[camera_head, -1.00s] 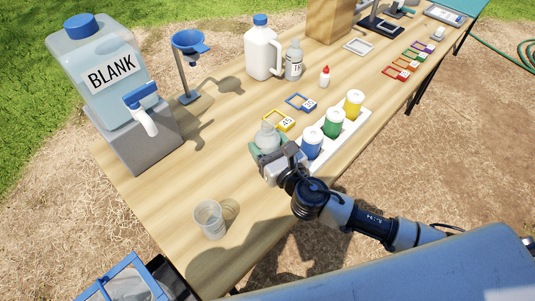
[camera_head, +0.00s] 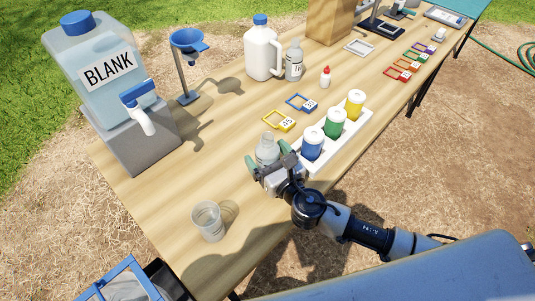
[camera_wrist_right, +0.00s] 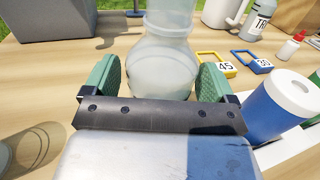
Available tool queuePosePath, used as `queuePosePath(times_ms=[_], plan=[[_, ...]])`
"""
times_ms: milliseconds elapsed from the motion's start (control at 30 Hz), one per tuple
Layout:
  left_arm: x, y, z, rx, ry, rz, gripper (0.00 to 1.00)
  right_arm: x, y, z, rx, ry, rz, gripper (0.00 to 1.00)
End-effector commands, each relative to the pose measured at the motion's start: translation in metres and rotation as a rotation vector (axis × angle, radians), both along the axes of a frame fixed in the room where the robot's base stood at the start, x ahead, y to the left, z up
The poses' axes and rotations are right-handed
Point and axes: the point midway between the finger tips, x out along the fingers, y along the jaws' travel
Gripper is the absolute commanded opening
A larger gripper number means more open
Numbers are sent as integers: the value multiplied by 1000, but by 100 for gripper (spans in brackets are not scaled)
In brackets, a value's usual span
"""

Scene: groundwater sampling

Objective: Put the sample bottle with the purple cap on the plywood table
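A small pale bottle with what looks like a purple top (camera_head: 439,34) stands at the far right end of the plywood table (camera_head: 150,190), beside the colored frames. A clear, wide-bodied bottle (camera_head: 267,149) stands upright near the table's front edge; I see no purple cap on it. My right gripper (camera_head: 267,154) is open, its green pads on either side of this bottle. In the right wrist view the bottle (camera_wrist_right: 163,65) stands between and just ahead of the pads, its top cut off. My left gripper is not in view.
An empty clear cup (camera_head: 208,221) is near the front edge. The BLANK carboy (camera_head: 105,75), funnel stand (camera_head: 187,65) and white jug (camera_head: 262,50) stand behind. The left-middle tabletop is clear.

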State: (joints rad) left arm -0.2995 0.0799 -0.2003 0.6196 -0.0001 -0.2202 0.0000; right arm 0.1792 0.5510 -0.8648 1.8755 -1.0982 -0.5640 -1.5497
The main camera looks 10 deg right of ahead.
Motion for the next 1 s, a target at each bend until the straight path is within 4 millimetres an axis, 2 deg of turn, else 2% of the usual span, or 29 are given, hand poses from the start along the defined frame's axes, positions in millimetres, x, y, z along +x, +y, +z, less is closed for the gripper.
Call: queuePosePath(times_ms=[200, 267, 700, 833, 1000], plan=[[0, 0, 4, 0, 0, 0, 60, 0, 0, 5, 0, -1, 0, 87], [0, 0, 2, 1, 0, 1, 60, -5, -2, 2, -2, 3, 0, 87], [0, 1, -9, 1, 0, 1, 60, -89, -30, 1, -1, 3, 0, 87], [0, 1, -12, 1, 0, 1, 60, -105, -35, 2, -2, 2, 1, 87], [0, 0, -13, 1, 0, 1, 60, -114, -38, 3, -1, -1, 0, 87]])
